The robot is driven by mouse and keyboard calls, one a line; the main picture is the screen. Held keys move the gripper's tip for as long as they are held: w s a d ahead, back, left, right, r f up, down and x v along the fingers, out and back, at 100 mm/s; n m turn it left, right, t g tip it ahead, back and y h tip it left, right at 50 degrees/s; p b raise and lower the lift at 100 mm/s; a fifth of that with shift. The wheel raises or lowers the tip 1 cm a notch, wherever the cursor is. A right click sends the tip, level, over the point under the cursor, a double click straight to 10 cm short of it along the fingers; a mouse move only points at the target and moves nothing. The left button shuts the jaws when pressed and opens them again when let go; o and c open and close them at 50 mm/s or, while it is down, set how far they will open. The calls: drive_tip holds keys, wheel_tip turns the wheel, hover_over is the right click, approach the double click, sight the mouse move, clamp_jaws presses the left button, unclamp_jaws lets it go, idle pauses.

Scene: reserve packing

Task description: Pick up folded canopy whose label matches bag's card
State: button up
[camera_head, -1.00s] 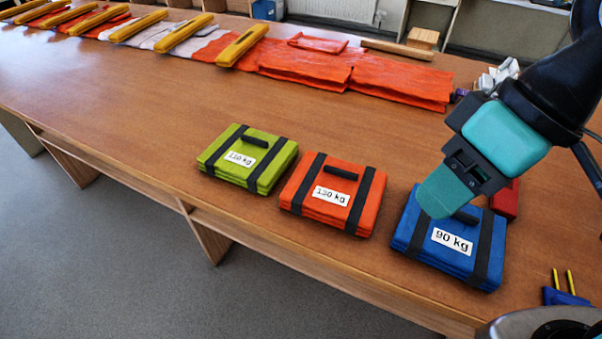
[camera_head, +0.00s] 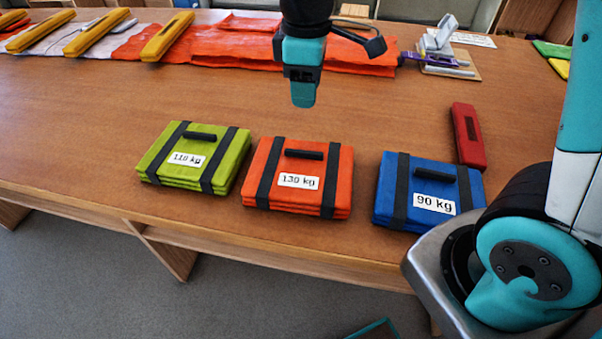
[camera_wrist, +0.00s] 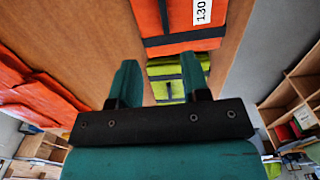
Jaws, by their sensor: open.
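Three folded canopies lie in a row along the table's front edge, each with black straps, a black handle and a white label. The green canopy (camera_head: 222,158) reads what looks like 110 kg, the orange canopy (camera_head: 335,180) 130 kg, the blue canopy (camera_head: 394,182) 90 kg. My gripper (camera_head: 303,100) is open and empty, above the table behind the orange canopy. In the wrist view its two fingers (camera_wrist: 162,80) stand apart, with the green canopy (camera_wrist: 160,70) beyond them and the orange canopy (camera_wrist: 178,14) above in the picture. I see no bag's card that I can read.
Long orange fabric (camera_head: 220,45) with yellow bars (camera_head: 168,36) lies along the back of the table. A red block (camera_head: 467,135) lies behind the blue canopy. A grey device (camera_head: 440,45) stands at the back right. The table middle is clear.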

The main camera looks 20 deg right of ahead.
hover_over(304, 151)
wheel_tip(304, 151, down, 8)
drive_tip(key=shift+d+r+p, duration=0.15)
drive_tip(key=shift+p, duration=0.15)
drive_tip(key=shift+a+f+p, duration=0.2)
drive_tip(key=shift+f+p, duration=0.4)
drive_tip(key=shift+f, duration=2.15)
drive_tip(key=shift+c, duration=0.4)
clamp_jaws()
